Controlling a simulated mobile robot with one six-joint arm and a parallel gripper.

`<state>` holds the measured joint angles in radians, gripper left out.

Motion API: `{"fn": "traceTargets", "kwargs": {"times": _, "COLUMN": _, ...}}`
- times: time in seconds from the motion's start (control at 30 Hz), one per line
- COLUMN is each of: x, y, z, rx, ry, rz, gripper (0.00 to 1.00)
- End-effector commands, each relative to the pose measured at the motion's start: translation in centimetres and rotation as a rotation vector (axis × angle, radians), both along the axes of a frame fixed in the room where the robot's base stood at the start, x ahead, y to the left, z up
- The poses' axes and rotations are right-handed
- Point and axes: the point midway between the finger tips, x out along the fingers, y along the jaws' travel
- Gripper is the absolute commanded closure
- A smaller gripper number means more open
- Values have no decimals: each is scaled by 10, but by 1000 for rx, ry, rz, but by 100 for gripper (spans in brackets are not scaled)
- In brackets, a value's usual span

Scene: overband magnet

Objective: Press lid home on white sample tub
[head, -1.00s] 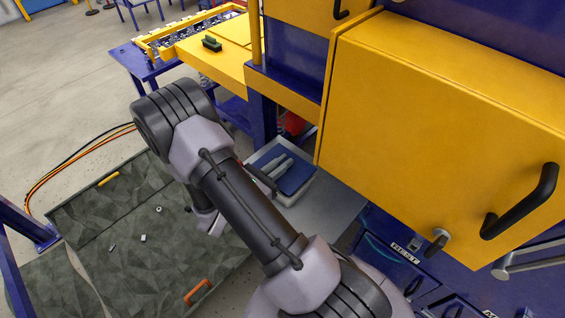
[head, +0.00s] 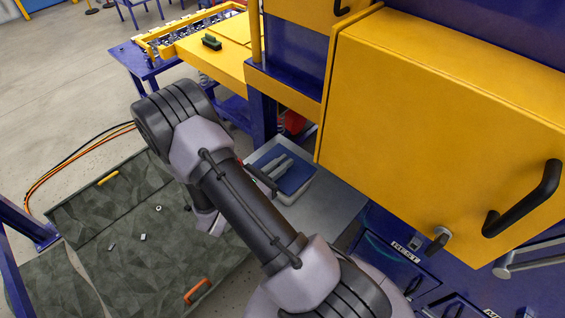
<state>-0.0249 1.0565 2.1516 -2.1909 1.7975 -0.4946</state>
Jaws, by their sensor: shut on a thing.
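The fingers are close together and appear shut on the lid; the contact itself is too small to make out.
A yellow cabinet (head: 430,130) with a black handle (head: 522,200) stands close on the right. A yellow-topped blue bench (head: 215,65) is behind. A dark floor mat (head: 120,270) with small loose parts and an orange handle (head: 197,291) lies at the left. The grey surface (head: 325,215) right of the tub is clear.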

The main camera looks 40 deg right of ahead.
Motion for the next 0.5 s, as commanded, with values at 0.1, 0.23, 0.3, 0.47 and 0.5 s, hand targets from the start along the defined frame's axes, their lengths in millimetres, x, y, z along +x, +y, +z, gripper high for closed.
{"fn": "traceTargets", "kwargs": {"times": 0.1, "x": 0, "y": 0, "z": -4, "rx": 0, "ry": 0, "rz": 0, "gripper": 100}}
{"fn": "traceTargets", "kwargs": {"times": 0.23, "x": 0, "y": 0, "z": -7, "rx": 0, "ry": 0, "rz": 0, "gripper": 100}}
{"fn": "traceTargets", "kwargs": {"times": 0.3, "x": 0, "y": 0, "z": -9, "rx": 0, "ry": 0, "rz": 0, "gripper": 100}}
{"fn": "traceTargets", "kwargs": {"times": 0.47, "x": 0, "y": 0, "z": -11, "rx": 0, "ry": 0, "rz": 0, "gripper": 84}}
{"fn": "traceTargets", "kwargs": {"times": 0.5, "x": 0, "y": 0, "z": -11, "rx": 0, "ry": 0, "rz": 0, "gripper": 76}}
